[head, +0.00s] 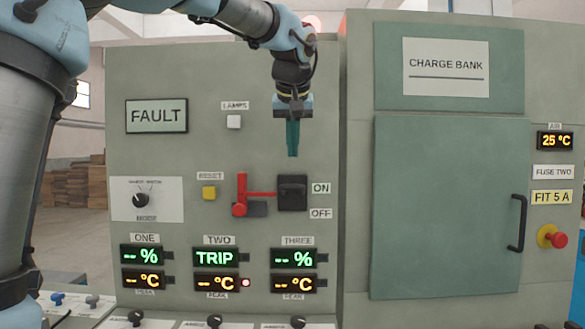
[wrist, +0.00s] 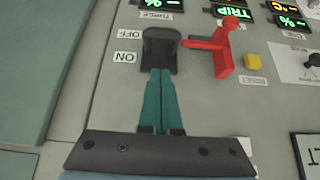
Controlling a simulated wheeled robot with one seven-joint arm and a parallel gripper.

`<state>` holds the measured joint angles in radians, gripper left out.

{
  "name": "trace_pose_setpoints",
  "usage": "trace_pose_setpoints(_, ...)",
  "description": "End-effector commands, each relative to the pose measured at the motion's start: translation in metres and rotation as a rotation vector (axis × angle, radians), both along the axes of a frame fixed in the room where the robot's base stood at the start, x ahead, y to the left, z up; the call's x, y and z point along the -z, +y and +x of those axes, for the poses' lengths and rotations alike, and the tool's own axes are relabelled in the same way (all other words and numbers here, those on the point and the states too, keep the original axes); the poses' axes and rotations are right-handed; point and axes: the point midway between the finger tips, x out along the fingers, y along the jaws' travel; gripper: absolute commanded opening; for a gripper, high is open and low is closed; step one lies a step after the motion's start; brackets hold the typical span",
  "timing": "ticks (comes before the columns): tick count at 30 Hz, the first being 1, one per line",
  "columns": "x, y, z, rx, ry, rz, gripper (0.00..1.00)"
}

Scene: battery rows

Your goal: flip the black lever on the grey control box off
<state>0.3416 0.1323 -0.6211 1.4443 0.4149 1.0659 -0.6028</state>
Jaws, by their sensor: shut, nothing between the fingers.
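The black lever (head: 292,192) sits on the grey control box (head: 220,70), beside the ON label (head: 321,188) and OFF label (head: 320,213). I cannot tell which way it is set. A red latch piece (head: 241,196) stands left of it, its bar reaching the lever's edge; I cannot tell if they touch. My gripper (head: 292,154) has teal fingers, shut and empty, pointing down just above the lever. In the wrist view, which is upside down, the fingertips (wrist: 156,72) overlap the lower, ON-side edge of the black lever (wrist: 160,42); contact is unclear.
A yellow RESET button (head: 209,193) and a MODE knob (head: 141,199) lie to the left. Displays, one reading TRIP (head: 215,257), are below. The CHARGE BANK cabinet (head: 440,150) with a black handle (head: 517,223) stands to the right.

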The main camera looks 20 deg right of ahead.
Motion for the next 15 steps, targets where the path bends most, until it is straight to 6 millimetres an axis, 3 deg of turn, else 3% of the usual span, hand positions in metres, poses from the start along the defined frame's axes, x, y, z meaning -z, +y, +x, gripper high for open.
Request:
trace_pose_setpoints(3, 0.019, -0.005, 0.013, -0.001, 0.004, 0.003, 0.00)
trace_pose_setpoints(9, 0.044, -0.002, 0.008, -0.002, 0.000, 0.001, 0.00)
trace_pose_setpoints(15, 0.056, -0.002, 0.006, -0.001, -0.001, 0.000, 0.00)
